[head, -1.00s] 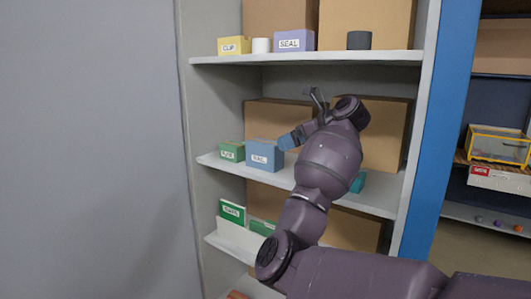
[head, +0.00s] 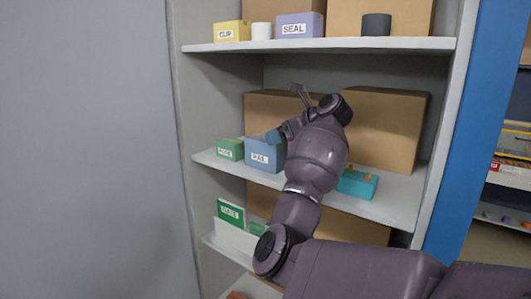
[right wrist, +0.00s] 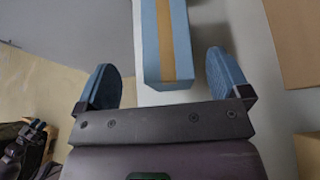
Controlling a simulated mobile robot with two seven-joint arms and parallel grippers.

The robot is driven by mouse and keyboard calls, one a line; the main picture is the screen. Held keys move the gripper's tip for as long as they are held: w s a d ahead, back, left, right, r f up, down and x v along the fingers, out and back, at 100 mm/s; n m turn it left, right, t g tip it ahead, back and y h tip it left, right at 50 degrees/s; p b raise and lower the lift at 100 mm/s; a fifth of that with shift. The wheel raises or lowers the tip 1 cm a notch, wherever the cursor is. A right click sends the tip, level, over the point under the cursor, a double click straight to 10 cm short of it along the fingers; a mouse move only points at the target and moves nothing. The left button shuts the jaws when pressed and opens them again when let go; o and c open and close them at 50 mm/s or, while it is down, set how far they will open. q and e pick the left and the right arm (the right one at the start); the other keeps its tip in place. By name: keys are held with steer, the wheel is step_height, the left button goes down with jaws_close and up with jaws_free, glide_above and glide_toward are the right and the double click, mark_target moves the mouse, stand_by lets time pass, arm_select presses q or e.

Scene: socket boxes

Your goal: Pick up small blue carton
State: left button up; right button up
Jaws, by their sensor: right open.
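The small blue carton (head: 262,154) with a white label stands on the middle shelf, to the right of a green carton. My right gripper (head: 278,135) is at the carton's upper right in the head view, partly covering it. In the right wrist view the carton (right wrist: 164,45), with a tan stripe along it, lies ahead, its near end between the tips of the open blue fingers (right wrist: 165,75). A gap shows on each side, and the gripper holds nothing. My left gripper is not in view.
A green carton (head: 230,149) stands just left of the blue one. Large brown boxes (head: 382,130) stand behind. A teal item (head: 358,183) sits to the right on the same shelf. The upper shelf (head: 340,45) holds yellow and purple cartons.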

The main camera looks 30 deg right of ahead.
mark_target(266, 153)
steer(key=shift+d+p+x, duration=0.15)
steer(key=shift+p+x, duration=0.25)
steer(key=shift+x, duration=1)
steer(key=shift+d+p+x, duration=0.15)
steer(key=shift+p+x, duration=0.2)
steer(key=shift+x, duration=1.05)
steer(key=shift+w, duration=0.15)
steer(key=shift+c, duration=0.3)
steer(key=c, duration=1.2)
steer(key=shift+r, duration=0.15)
steer(key=shift+c, duration=0.6)
steer(key=shift+w+r, duration=0.1)
